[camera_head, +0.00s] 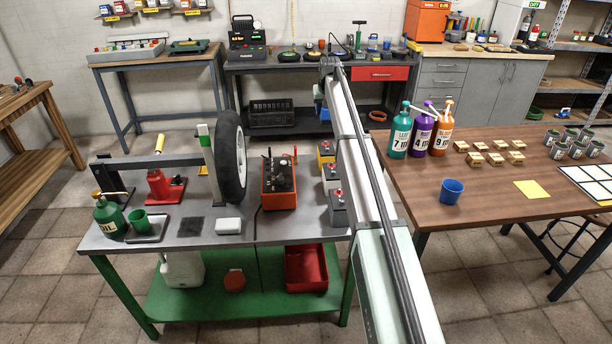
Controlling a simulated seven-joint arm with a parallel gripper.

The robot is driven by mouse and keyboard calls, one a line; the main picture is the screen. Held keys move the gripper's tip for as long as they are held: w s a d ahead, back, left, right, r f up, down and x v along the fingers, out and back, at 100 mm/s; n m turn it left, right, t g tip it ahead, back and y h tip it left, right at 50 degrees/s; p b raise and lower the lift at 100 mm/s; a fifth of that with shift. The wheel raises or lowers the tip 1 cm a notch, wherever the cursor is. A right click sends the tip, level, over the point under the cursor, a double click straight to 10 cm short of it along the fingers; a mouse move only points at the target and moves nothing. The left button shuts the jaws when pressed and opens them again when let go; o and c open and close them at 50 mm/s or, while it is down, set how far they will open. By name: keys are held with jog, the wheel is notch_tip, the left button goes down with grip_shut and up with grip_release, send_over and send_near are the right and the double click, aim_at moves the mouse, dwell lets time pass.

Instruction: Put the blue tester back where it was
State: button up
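I cannot make out a blue tester in this view. A red-orange box (279,184) with a dark top and a red clip or lead stands on the grey-topped green bench (190,254). Several small batteries with red caps, one of them grey (338,210), stand in a row to its right, close to my arm. My arm runs from the bottom right up past the bench's right end and hides what lies behind it. My gripper cannot be seen, so what it holds does not show.
A tyre (230,157) stands upright on the bench near a red jack (162,187), a white block (229,225) and a green oil can (109,215).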

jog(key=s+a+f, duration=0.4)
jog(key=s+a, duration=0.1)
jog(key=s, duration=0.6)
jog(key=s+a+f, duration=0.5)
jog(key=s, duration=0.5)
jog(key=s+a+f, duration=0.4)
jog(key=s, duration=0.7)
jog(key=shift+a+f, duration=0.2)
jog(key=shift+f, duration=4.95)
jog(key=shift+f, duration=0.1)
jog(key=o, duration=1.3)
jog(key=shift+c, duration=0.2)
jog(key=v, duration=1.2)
